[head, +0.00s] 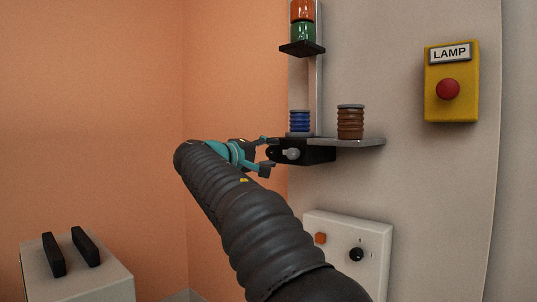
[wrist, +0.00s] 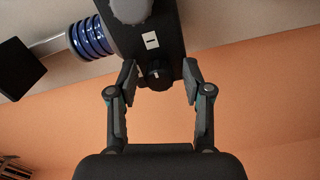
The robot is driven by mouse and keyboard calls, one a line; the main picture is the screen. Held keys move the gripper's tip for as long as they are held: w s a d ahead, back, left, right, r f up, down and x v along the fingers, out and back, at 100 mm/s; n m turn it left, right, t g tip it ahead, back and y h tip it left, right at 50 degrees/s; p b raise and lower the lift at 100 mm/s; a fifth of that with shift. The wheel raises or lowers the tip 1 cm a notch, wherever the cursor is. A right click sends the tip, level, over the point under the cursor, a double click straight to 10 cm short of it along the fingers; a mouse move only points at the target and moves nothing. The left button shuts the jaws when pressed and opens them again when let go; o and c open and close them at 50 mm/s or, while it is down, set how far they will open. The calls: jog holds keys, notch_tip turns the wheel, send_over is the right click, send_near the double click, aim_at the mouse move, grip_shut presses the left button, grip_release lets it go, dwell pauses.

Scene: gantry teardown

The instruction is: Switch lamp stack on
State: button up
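The lamp stack (head: 303,22) stands at the top of a post on the wall panel, with an orange-red section above a green one. A yellow box (head: 463,80) labelled LAMP, with a red button (head: 448,89), is on the panel at right. My gripper (head: 266,156) is at the left end of a black block (head: 318,152) low on the post, well away from the yellow box. In the wrist view my gripper (wrist: 160,75) is open, its fingers either side of a small black knob (wrist: 157,76) on that block. I cannot tell whether they touch it.
A blue ribbed cylinder (head: 299,122) and a brown ribbed one (head: 350,122) stand above the block and its grey shelf (head: 362,142). Below is a white box (head: 341,240) with an orange button and black dial. A pale cabinet (head: 75,275) with two black bars stands lower left.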

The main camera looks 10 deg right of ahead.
jog(key=v, duration=1.2)
dwell(0.3)
